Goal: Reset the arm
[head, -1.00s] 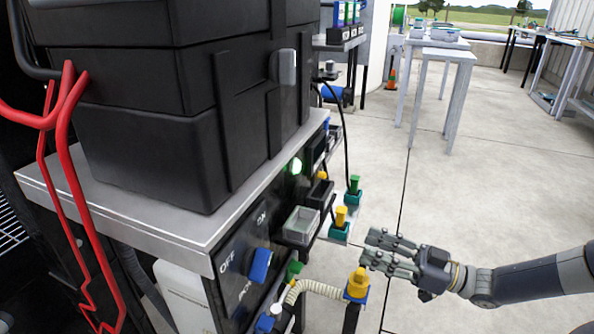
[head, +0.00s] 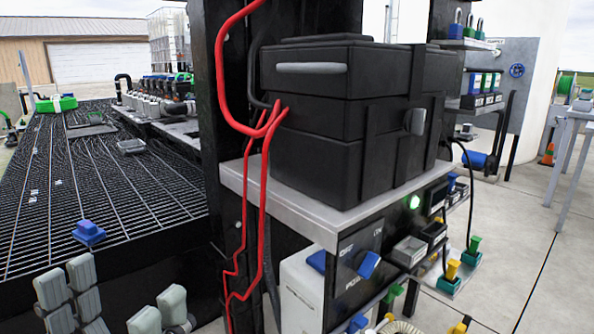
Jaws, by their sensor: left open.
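My left gripper (head: 122,298) shows at the bottom left of the head view, with grey padded fingers spread apart. It is open, and nothing shows between the fingers. Behind it is the black grating deck (head: 75,185), with a blue block (head: 89,232) on it just above the fingers. The rest of my left arm is below the picture. My right gripper and arm are out of view.
A large black case (head: 315,130) stands on a metal-topped cabinet (head: 290,205) with a blue knob (head: 367,264). Red cables (head: 268,170) hang down its left side. Small bins (head: 408,250) stick out at the right.

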